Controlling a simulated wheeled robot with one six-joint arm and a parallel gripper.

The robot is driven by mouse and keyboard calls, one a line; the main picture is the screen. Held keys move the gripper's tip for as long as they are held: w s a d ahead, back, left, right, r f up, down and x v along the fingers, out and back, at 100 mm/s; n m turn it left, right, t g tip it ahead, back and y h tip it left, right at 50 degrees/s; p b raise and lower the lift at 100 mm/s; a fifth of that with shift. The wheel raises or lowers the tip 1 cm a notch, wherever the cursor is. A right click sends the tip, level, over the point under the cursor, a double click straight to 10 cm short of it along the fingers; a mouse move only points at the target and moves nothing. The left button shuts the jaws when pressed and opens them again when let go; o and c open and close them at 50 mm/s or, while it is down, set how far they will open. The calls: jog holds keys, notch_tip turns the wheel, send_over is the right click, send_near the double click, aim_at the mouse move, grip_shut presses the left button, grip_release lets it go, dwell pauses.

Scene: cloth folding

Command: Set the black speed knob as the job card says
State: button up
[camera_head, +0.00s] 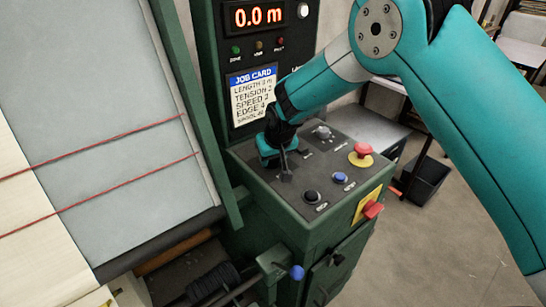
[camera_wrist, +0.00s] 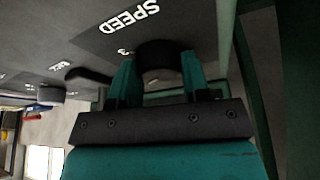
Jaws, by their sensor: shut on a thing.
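The black speed knob (camera_wrist: 160,52) sits between the two teal fingers of my gripper (camera_wrist: 160,77) in the wrist view, and the gripper is shut on it. The white word SPEED (camera_wrist: 129,16) and a digit that looks like 3 show on the dark panel beside the knob. The knob's pointer and most of its scale are hidden. In the head view my gripper (camera_head: 277,150) is down at the panel's back left and hides the knob. The job card (camera_head: 252,97) on the green column lists length, tension, speed and edge; its speed digit is too small to read surely.
A black lever (camera_head: 286,166) stands close to my gripper. The display (camera_head: 259,16) reads 0.0 m.

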jog(key=o, duration=0.9)
jog(key=b+v, duration=0.3)
jog(key=v, duration=1.4)
jog(key=shift+r+b, duration=0.2)
jog(key=shift+b, duration=0.15)
jog(key=shift+d, duration=0.15)
jog(key=s+d+r+g, duration=0.1)
jog(key=s+d, duration=0.1)
jog(key=s, duration=0.4)
jog(key=s+d+r+n+y, duration=0.1)
jog(key=s+d, duration=0.2)
jog(key=s, duration=0.3)
jog(key=shift+s+r+g, duration=0.35)
jog(key=shift+g, duration=0.05)
jog(key=s+d, duration=0.1)
jog(key=s, duration=0.4)
jog(key=s+d+n+g+y, duration=0.1)
jog(key=s, duration=0.5)
jog(key=s+d+f+n+g, duration=0.1)
jog(key=s, duration=0.5)
jog(key=shift+s+d+y, duration=0.2)
jog(key=shift+d+y, duration=0.15)
jog(key=shift+y, duration=0.05)
jog(key=shift+c, duration=0.2)
